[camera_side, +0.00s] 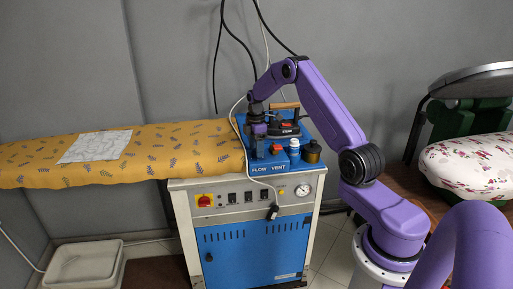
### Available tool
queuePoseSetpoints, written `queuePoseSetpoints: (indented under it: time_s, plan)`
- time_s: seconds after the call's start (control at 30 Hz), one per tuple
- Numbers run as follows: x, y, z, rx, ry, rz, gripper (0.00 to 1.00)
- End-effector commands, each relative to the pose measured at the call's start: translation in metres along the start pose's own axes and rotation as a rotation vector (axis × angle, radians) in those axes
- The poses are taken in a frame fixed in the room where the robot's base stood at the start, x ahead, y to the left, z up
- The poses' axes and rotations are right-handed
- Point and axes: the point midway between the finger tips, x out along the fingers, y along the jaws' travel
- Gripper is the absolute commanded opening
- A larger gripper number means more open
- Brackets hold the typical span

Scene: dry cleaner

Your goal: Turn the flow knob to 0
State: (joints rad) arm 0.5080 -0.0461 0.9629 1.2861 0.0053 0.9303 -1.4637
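The blue top of the steam unit (265,169) carries the labels "FLOW" and "VENT" on its front edge. My gripper (259,150) points down above the "FLOW" label, at the left of the blue top. The flow knob itself is hidden or too small to make out at my gripper's fingers, so its setting cannot be read. I cannot tell whether the fingers touch it or whether they are open or shut. A red part (276,149) sits just right of my gripper, behind the "VENT" label.
A steam iron (284,128) stands behind my gripper. A white-blue bottle (294,150) and a brassy canister (311,152) stand close on the right. A pale cable (243,150) hangs at the left. The yellow ironing board (190,150) extends left, with a cloth (96,146) on it.

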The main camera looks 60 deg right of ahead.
Motion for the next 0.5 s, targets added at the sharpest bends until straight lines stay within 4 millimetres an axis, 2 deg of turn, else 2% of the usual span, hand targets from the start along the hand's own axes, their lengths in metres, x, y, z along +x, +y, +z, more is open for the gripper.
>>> queuePoseSetpoints:
  time_s: [0.27,0.37,0.5]
  plan:
    - [-0.002,0.000,0.000,0.002,0.000,-0.001,0.60]
    - [-0.011,0.000,0.000,0.002,0.000,0.000,0.60]
    - [-0.035,0.001,0.000,0.002,0.001,0.003,0.60]
